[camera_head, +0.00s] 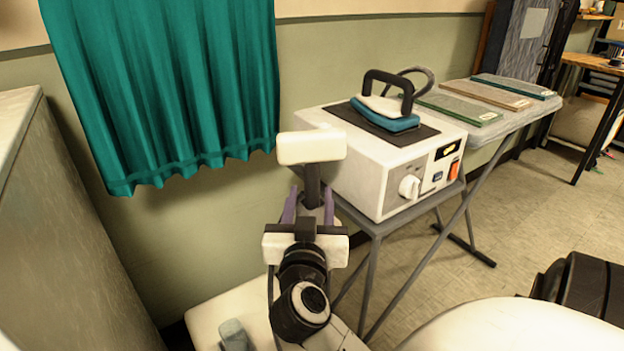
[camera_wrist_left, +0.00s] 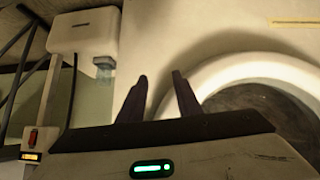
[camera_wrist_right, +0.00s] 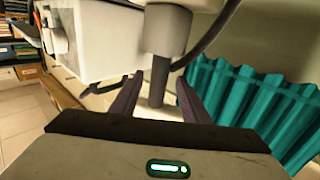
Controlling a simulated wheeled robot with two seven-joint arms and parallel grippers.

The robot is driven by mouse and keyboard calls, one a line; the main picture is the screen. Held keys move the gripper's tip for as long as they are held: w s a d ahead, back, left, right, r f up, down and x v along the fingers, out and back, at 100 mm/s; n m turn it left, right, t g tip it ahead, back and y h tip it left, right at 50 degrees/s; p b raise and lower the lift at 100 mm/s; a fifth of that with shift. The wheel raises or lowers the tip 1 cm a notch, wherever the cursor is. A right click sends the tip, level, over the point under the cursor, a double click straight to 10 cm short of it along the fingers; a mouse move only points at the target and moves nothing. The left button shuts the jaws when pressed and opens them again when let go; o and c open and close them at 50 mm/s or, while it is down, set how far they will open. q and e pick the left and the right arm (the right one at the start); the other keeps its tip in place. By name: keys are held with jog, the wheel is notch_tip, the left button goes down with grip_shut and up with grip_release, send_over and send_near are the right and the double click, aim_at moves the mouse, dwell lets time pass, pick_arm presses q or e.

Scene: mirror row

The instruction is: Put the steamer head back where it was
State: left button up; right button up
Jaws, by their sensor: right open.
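The steamer head (camera_head: 311,147) is a white block on a dark handle, upright in the head view, just left of the ironing station. In the right wrist view the white block (camera_wrist_right: 170,35) is at the top, with a grey collar and the dark handle (camera_wrist_right: 159,82) below. My right gripper (camera_head: 309,208) is open, its purple fingers on either side of the handle; I cannot tell whether they touch it. The right fingers (camera_wrist_right: 158,98) show apart in the right wrist view. My left gripper (camera_wrist_left: 161,92) is open and empty in the left wrist view.
The white station (camera_head: 385,165) carries an iron (camera_head: 386,113). A teal curtain (camera_head: 170,90) hangs behind left. A grey cabinet (camera_head: 60,220) stands at left. A white box (camera_wrist_left: 85,30) shows in the left wrist view.

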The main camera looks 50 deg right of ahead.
jog(key=a+n+t+y, duration=0.9)
jog(key=a+t+y, duration=0.15)
jog(key=a, duration=0.65)
jog(key=s+a+f+n+g+y, duration=0.2)
jog(key=a+f+g+y, duration=0.2)
jog(key=f, duration=0.5)
jog(key=s+a+f+n+g+y, duration=0.2)
jog(key=a+f, duration=0.4)
jog(key=f, duration=0.3)
jog(key=shift+s+a+f+n+g+y, duration=0.4)
jog(key=shift+s+g+y, duration=0.15)
jog(key=shift+g+y, duration=0.45)
jog(key=s+f+g, duration=0.1)
jog(key=s+f, duration=0.2)
jog(key=f, duration=0.1)
jog(key=s+d+f+g+h, duration=0.1)
jog(key=s+f+g, duration=0.1)
jog(key=f, duration=0.2)
jog(key=s+d+f+m+g, duration=0.1)
jog(key=s+f+g, duration=0.1)
jog(key=s+f, duration=0.1)
jog(key=shift+s+d+f+h, duration=0.25)
jog(key=shift+s+f, duration=0.1)
jog(key=shift+f, duration=0.3)
jog(key=shift+c, duration=0.3)
